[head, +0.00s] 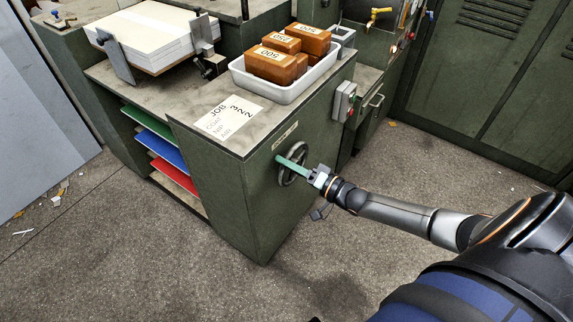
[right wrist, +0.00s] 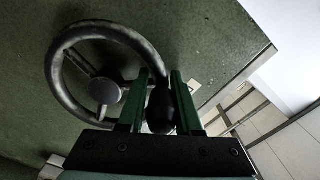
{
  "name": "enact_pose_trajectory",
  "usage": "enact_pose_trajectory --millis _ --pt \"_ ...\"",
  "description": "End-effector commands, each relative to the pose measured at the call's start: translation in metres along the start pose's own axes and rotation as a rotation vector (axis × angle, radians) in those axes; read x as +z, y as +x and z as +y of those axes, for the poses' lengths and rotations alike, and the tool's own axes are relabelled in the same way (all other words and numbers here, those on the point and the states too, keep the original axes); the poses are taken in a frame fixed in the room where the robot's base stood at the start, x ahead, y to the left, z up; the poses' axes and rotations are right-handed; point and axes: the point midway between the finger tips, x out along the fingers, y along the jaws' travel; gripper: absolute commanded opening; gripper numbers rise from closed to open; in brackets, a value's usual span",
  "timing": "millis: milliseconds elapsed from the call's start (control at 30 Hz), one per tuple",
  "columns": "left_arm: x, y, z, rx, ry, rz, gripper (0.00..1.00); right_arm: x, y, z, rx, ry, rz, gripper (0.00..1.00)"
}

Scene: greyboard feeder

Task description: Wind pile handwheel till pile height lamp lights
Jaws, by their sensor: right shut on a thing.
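The handwheel (head: 297,152) is a dark spoked wheel on the end face of the green cabinet, below a small label plate. It also shows in the right wrist view, with its round hub (right wrist: 104,90) left of the fingers. My right gripper (head: 286,161) reaches it from the right. In the right wrist view, its green fingers (right wrist: 160,92) are closed around the wheel's black handle knob (right wrist: 160,108). The paper pile (head: 146,34) stands on the cabinet's far left, between metal clamps. I cannot make out a pile height lamp. My left gripper is not in view.
A white tray (head: 262,92) of brown labelled blocks and a job card (head: 229,117) lie on the cabinet top (head: 200,102). A switch box (head: 344,101) with red and green buttons is on the side. Coloured sheets fill the shelves.

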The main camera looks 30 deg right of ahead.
Motion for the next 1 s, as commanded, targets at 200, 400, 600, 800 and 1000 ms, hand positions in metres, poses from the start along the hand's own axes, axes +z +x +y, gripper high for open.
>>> enact_pose_trajectory --millis 200,400,600,800,1000 --pt "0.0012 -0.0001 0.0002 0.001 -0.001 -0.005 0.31 0.0051 0.0002 -0.0032 -0.010 0.021 -0.008 0.00" --pt "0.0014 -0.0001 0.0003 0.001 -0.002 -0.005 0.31 0.0053 0.0003 -0.0035 -0.011 0.020 -0.008 0.00" --pt "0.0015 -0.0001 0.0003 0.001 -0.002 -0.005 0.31 0.0047 0.0004 -0.0032 -0.010 0.018 -0.007 0.50" --pt "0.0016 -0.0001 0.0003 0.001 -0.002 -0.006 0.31 0.0025 0.0003 -0.0019 -0.006 0.015 -0.004 0.59" --pt "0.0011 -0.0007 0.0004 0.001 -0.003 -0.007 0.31 0.0011 -0.0030 -0.0014 -0.003 0.014 -0.003 0.59"
